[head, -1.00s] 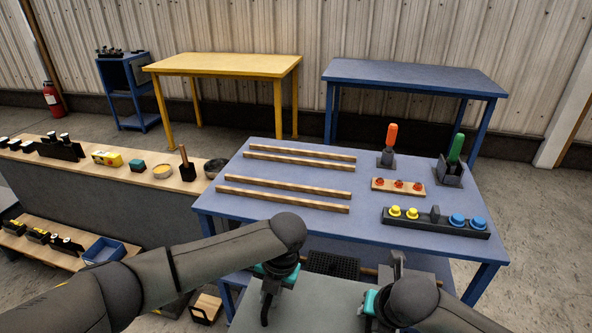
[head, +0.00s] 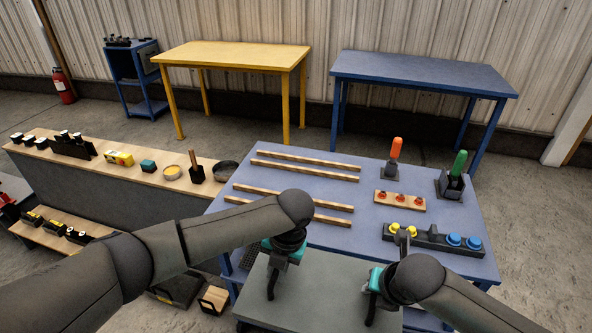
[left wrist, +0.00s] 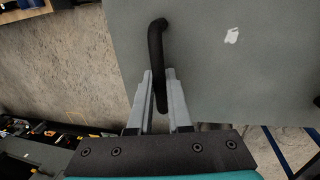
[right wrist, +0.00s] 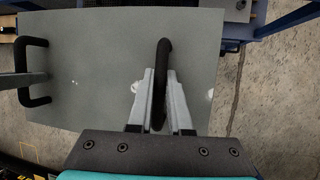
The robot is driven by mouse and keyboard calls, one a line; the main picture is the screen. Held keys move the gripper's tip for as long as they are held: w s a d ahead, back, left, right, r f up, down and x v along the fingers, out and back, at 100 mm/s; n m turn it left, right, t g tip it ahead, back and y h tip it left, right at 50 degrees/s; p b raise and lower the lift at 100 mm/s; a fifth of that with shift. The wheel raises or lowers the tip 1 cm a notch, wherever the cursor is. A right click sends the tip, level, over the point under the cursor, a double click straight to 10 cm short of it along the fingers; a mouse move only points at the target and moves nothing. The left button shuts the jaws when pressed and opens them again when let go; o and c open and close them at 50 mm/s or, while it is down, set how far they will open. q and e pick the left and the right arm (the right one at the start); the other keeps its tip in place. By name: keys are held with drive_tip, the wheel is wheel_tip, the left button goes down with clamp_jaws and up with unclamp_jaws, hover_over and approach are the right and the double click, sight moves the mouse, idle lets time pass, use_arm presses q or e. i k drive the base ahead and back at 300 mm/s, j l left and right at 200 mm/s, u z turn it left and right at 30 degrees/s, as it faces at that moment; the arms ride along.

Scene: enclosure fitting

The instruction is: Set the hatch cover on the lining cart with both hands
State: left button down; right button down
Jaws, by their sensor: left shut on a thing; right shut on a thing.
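The hatch cover (head: 322,290) is a flat grey panel with two black bar handles. It lies roughly level in front of me at the near side of a blue-topped table. My left gripper (head: 271,290) is shut on its left handle, which shows in the left wrist view (left wrist: 156,40). My right gripper (head: 371,310) is shut on its right handle, seen in the right wrist view (right wrist: 163,60). The panel overlaps the table's near edge in the head view; the gap below it is hidden. I cannot tell for certain which piece is the lining cart.
The blue-topped table (head: 335,232) carries several wooden strips (head: 305,165), an orange-handled tool (head: 395,150), a green-handled tool (head: 458,165), a red-knobbed block (head: 400,202) and a dark knob rail (head: 435,240). A low shelf (head: 110,175) stands left. Yellow and blue tables stand behind.

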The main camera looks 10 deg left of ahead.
sight(295, 186)
drive_tip(key=i+j, duration=0.25)
drive_tip(key=i, duration=0.15)
drive_tip(key=i+j, duration=0.25)
drive_tip(key=i, duration=0.2)
drive_tip(key=i+j, duration=0.25)
drive_tip(key=i, duration=0.15)
